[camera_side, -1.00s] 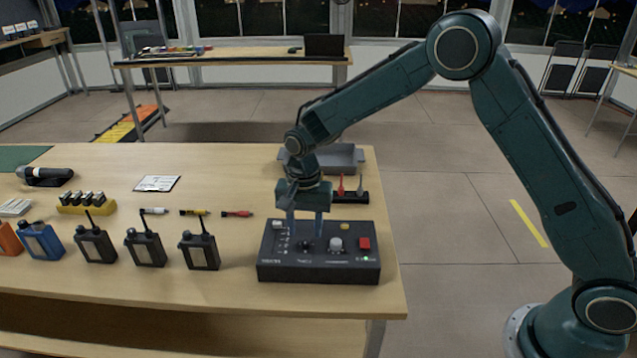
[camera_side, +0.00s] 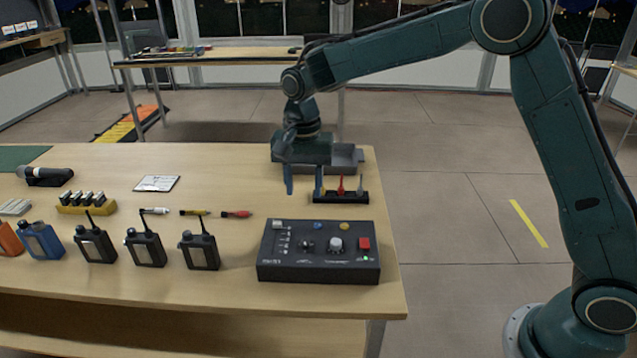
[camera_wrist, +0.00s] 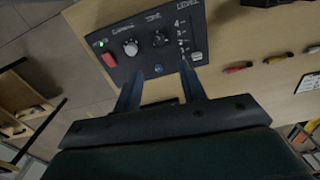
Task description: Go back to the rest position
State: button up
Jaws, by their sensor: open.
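My gripper (camera_side: 304,182) is open and empty in the side view. It hangs above the table, behind the black control box (camera_side: 318,268), with its fingers pointing down and apart. The box has knobs, a red button (camera_side: 364,243), a blue button and a small lit green light. In the wrist view, the two open fingers (camera_wrist: 163,88) reach toward the control box (camera_wrist: 135,40), with nothing between them. My gripper partly hides the grey tray (camera_side: 348,157) behind it.
A black rack (camera_side: 340,197) with a red item stands close to my gripper's fingers. Several radios (camera_side: 146,248) line the front left of the table. Markers (camera_side: 237,214), a white card (camera_side: 157,183) and a yellow holder (camera_side: 84,208) lie further left. Space above the table is free.

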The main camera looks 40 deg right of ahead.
jog(key=shift+r, duration=0.1)
jog(key=s+d+r+n+t, duration=0.1)
jog(key=s+d+r+n, duration=0.15)
jog(key=s+r, duration=0.4)
jog(key=s+d+r+n+t, duration=0.2)
jog(key=s+d+r, duration=0.1)
jog(key=s+r, duration=0.3)
jog(key=s+d+n+t, duration=0.1)
jog(key=s+d+n, duration=0.1)
jog(key=s, duration=0.7)
jog(key=s+d+f+n+t, duration=0.1)
jog(key=s+d+n, duration=0.1)
jog(key=s, duration=0.8)
jog(key=shift+s+d+f+n+t, duration=0.2)
jog(key=shift+n+t, duration=0.1)
jog(key=shift+n, duration=0.35)
jog(key=shift+o, duration=0.5)
jog(key=shift+w, duration=0.2)
